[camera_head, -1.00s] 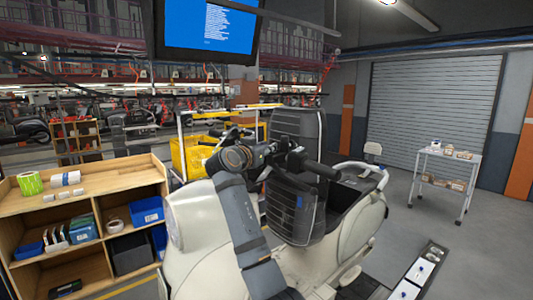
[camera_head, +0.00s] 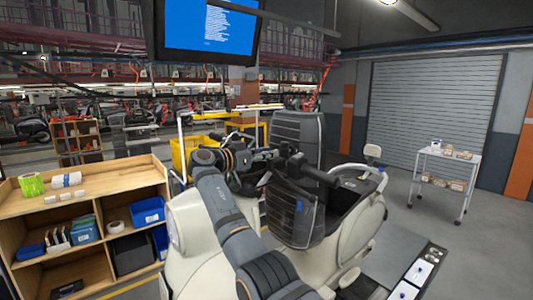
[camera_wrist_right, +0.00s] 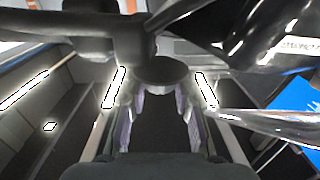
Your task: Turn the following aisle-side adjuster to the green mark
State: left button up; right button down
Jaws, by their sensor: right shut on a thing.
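My right gripper (camera_wrist_right: 163,103) is shut on a dark, round, knob-like part (camera_wrist_right: 163,70) in the right wrist view, with a pale fingertip on each side of it. It looks like the adjuster, but I cannot read its angle. In the head view the right gripper (camera_head: 268,156) is small and dark beside the handlebar area of a cream scooter (camera_head: 362,225). The knob cannot be told apart there. I see no green mark in either view. My left gripper is not in view.
A dark upright panel (camera_head: 297,140) stands on the scooter, close right of the gripper. A wooden shelf (camera_head: 90,205) with bins is at the left. A grey trolley (camera_head: 447,166) stands at the right, with open floor before it. A screen (camera_head: 207,28) hangs above.

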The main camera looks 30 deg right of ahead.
jog(key=c, duration=1)
grip_release()
jog(key=shift+c, duration=0.2)
jog(key=shift+a, duration=0.1)
jog(key=s+a, duration=0.1)
jog(key=a, duration=1)
jog(key=shift+s+a+r, duration=0.2)
jog(key=shift+a, duration=0.2)
